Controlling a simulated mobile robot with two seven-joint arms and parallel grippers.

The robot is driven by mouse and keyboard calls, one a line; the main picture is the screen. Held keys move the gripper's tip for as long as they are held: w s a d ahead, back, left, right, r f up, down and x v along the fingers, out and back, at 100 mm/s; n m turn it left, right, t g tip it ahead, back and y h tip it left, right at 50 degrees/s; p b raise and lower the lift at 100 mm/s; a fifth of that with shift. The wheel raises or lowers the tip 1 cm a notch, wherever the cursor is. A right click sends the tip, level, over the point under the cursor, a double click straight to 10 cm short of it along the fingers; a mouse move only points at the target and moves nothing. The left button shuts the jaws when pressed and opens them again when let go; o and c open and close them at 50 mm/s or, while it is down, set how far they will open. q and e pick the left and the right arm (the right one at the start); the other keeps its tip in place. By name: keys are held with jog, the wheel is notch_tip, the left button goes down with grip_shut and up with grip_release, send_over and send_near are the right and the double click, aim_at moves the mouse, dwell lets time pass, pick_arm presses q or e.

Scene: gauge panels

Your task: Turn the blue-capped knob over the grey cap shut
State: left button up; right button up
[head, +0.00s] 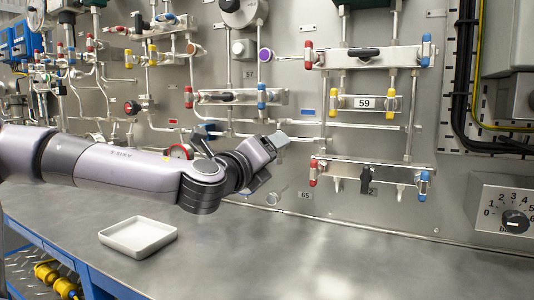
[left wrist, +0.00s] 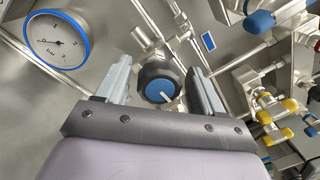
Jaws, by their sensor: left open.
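The blue-capped knob (left wrist: 158,88) is dark and round, with a white mark on its blue face; it shows in the left wrist view between the two fingers of my left gripper (left wrist: 162,88). The fingers are open, one on each side, with gaps visible around the knob. In the head view my left gripper (head: 277,141) is up close to the panel, and the knob cannot be made out there. A small pale round fitting (head: 276,198) sits low on the panel below the gripper; I cannot tell if it is the grey cap. My right gripper is not in view.
A blue-rimmed gauge (left wrist: 57,38) is beside the knob in the left wrist view. Pipes and yellow-capped fittings (left wrist: 278,137) crowd the right side there. A red-and-blue-ended valve block (head: 372,175) is right of the gripper. A white tray (head: 138,236) lies on the otherwise mostly clear bench.

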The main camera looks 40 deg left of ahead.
pick_arm(q)
jog(key=shift+s, duration=0.15)
jog(key=v, duration=0.6)
jog(key=shift+s, duration=0.4)
jog(key=shift+d, duration=0.2)
dwell(0.4)
